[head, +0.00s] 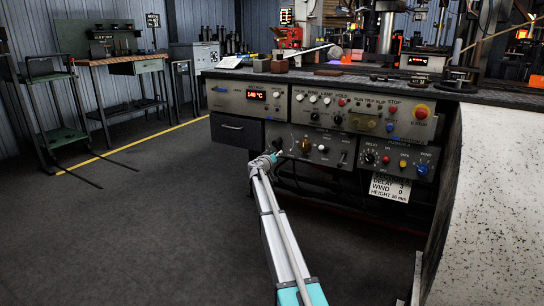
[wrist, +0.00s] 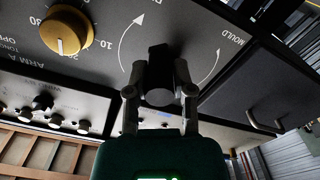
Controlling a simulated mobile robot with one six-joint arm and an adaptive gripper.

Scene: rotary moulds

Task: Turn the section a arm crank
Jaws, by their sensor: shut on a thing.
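The section A arm crank (wrist: 159,92) is a black part on the grey panel in the wrist view, with white curved arrows printed on both sides of it. My gripper (wrist: 160,78) has one finger on each side of the crank and is shut on it. In the head view my gripper (head: 272,154) is up against the left part of the lower control panel (head: 325,158), and it mostly hides the crank there. A yellow dial (wrist: 65,31) lettered for arm A sits beside the crank in the wrist view.
The upper panel (head: 330,112) carries a red 140 °C display (head: 256,95) and a red stop button (head: 421,112). A panel with a blue knob (head: 422,170) is to the right. A dark drawer (head: 232,131) is to the left.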

